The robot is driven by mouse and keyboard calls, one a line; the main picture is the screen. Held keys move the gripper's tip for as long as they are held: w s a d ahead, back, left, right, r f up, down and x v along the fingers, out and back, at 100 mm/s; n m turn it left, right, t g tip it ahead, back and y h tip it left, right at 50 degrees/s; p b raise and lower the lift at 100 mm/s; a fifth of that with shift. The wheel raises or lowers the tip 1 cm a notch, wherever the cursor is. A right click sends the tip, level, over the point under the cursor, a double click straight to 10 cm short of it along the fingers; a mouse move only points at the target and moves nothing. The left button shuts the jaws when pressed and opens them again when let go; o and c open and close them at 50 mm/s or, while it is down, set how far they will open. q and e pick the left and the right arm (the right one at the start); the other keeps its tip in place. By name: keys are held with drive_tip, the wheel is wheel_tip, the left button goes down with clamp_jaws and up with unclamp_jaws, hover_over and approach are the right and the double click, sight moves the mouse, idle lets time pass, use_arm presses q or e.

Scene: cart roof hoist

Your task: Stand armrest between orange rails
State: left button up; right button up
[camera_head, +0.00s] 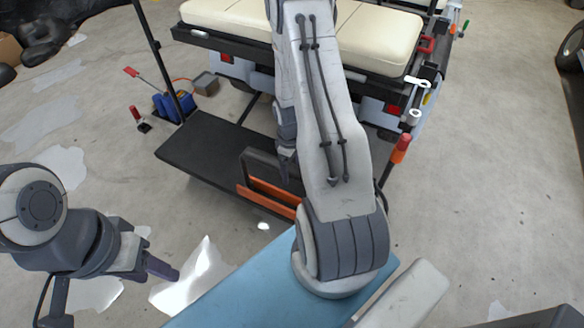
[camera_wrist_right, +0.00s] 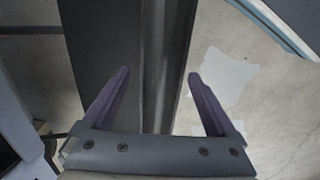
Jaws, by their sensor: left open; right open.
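A dark grey panel, which looks like the armrest (camera_head: 262,162), stands upright at the orange rails (camera_head: 268,202) on the dark platform in the head view. My arm covers its right end, so I cannot tell how it is seated. My right gripper (camera_wrist_right: 156,88) is open in the right wrist view, its purple fingers on either side of a long dark piece with a shiny grey strip (camera_wrist_right: 152,50). I cannot tell whether they touch it. My left gripper (camera_head: 150,268) is open and empty at the lower left, away from the rails.
The dark platform (camera_head: 200,150) sits behind a cart with cream seats (camera_head: 375,40). A blue surface (camera_head: 235,295) lies in front, with a pale block (camera_head: 405,295) at its right. A blue tool (camera_head: 172,105) and red-handled items stand at the left.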

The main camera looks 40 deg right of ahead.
drive_tip(key=r+p, duration=0.2)
drive_tip(key=r, duration=0.7)
drive_tip(key=shift+w+r, duration=0.1)
drive_tip(key=shift+w, duration=0.1)
drive_tip(key=shift+a+r, duration=0.1)
drive_tip(key=shift+r, duration=0.3)
